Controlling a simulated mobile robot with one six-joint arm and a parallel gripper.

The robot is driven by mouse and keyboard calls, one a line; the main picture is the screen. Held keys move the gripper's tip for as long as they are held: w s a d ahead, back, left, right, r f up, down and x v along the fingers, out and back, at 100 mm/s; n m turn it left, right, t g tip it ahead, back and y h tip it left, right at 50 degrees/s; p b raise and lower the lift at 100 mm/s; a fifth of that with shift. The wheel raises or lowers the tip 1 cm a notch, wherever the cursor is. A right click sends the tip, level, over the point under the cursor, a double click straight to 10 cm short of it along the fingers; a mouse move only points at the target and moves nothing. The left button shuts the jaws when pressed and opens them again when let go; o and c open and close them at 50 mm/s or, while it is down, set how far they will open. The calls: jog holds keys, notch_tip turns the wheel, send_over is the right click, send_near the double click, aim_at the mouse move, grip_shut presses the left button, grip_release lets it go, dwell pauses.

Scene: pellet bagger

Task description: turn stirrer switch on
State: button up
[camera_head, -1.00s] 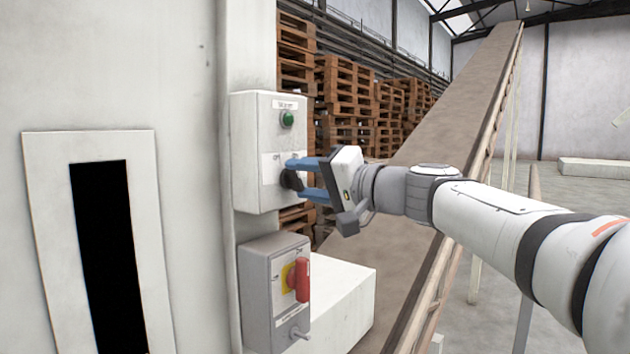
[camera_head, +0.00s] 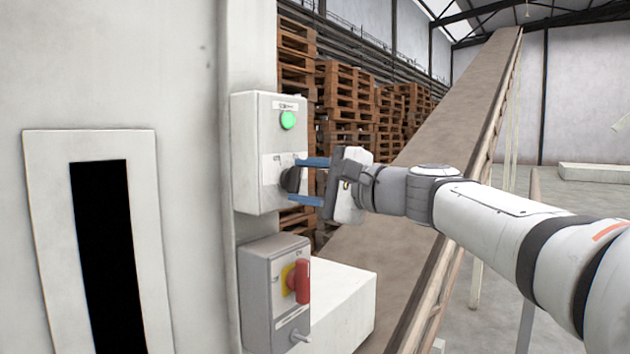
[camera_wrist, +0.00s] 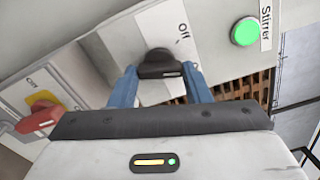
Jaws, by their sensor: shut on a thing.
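The stirrer switch is a black rotary knob (camera_head: 289,180) on the front of a white control box (camera_head: 258,150). In the wrist view the knob (camera_wrist: 157,64) sits between my blue fingers, with an "Off" mark beside it. My gripper (camera_head: 297,181) is shut on the knob, one finger above and one below in the head view. A round green lamp (camera_head: 288,120) above the knob glows brightly. In the wrist view the lamp (camera_wrist: 245,32) is next to a "Stirrer" label (camera_wrist: 266,24). The knob's pointer mark is partly hidden.
Below is a grey box (camera_head: 262,300) with a red handle (camera_head: 302,282) on a yellow plate. A white block (camera_head: 345,300) juts out beside it. An inclined conveyor (camera_head: 450,130) runs behind my arm, and pallet stacks (camera_head: 345,95) stand at the back.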

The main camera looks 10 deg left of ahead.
jog(key=shift+m, duration=1.1)
jog(key=o, duration=1)
jog(key=b+v, duration=0.1)
jog(key=v, duration=0.6)
jog(key=shift+s+d, duration=0.2)
jog(key=shift+d, duration=0.1)
